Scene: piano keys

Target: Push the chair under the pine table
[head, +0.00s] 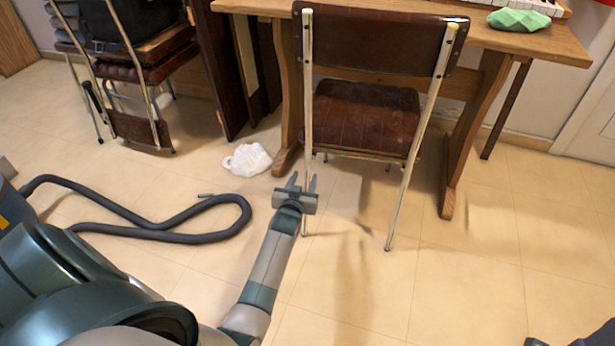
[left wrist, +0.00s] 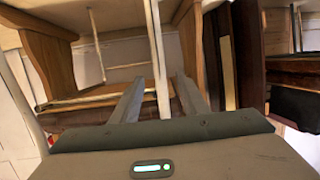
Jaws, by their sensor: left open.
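The chair (head: 365,112) has a dark brown backrest and seat on pale metal legs. It stands upright at the pine table (head: 262,7), its seat partly beneath the tabletop and its backrest on the near side. My left gripper (head: 302,182) is open at the chair's left near leg, low above the floor. In the left wrist view, the pale chair leg (left wrist: 156,55) stands between the spread fingers of my left gripper (left wrist: 159,82). I cannot tell whether the fingers touch it.
A white crumpled bag (head: 247,159) lies on the floor left of the table. A dark hose (head: 165,230) curls at left. Stacked folding chairs (head: 135,70) stand at back left. A green object (head: 519,20) sits on the table by a keyboard (head: 500,5).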

